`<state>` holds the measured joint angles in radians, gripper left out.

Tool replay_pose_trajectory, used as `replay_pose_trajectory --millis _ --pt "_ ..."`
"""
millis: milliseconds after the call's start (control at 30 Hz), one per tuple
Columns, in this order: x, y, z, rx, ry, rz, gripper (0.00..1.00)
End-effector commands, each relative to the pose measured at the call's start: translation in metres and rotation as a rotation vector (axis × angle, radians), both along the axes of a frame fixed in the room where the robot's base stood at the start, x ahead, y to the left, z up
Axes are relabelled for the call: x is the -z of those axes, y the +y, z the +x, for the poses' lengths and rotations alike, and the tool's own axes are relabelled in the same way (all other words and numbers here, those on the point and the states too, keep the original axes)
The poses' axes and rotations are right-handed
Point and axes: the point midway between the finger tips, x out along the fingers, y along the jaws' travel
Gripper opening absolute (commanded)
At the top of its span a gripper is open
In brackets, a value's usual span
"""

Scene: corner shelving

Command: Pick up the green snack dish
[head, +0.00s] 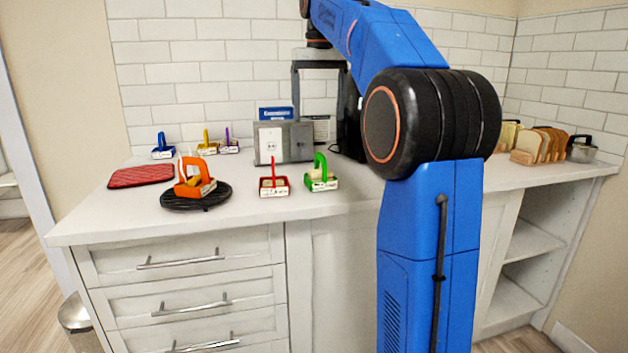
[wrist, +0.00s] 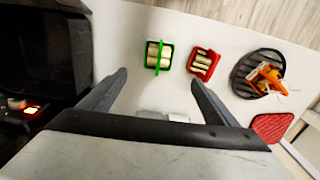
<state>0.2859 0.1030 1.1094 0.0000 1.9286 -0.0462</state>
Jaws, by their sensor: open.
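The green snack dish (head: 321,180) stands upright on the white counter, with a tall green handle and pale food inside. In the wrist view the green dish (wrist: 158,56) lies ahead of the fingers, a little above the gap between them in the picture. My gripper (wrist: 158,80) is open and empty, its two dark fingers spread apart and not touching the dish. In the head view my blue arm reaches up and back, and I cannot make out the fingers clearly there.
A red dish (head: 274,186) stands just left of the green one. An orange dish (head: 195,182) sits on a round black trivet (head: 181,203). Blue, yellow and purple dishes stand farther back. A grey toaster (head: 283,143) is behind; a red mat (head: 141,176) lies left.

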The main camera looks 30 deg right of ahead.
Motion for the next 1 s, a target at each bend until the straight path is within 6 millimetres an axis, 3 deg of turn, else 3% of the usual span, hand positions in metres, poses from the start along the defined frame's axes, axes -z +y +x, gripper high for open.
replay_pose_trajectory --millis 167,700,1000 --pt "0.016 -0.001 0.0 0.001 0.004 0.001 0.83" --pt "0.107 -0.001 0.0 0.0 0.002 0.0 0.83" --pt "0.127 -0.001 -0.001 0.001 0.002 0.0 0.83"
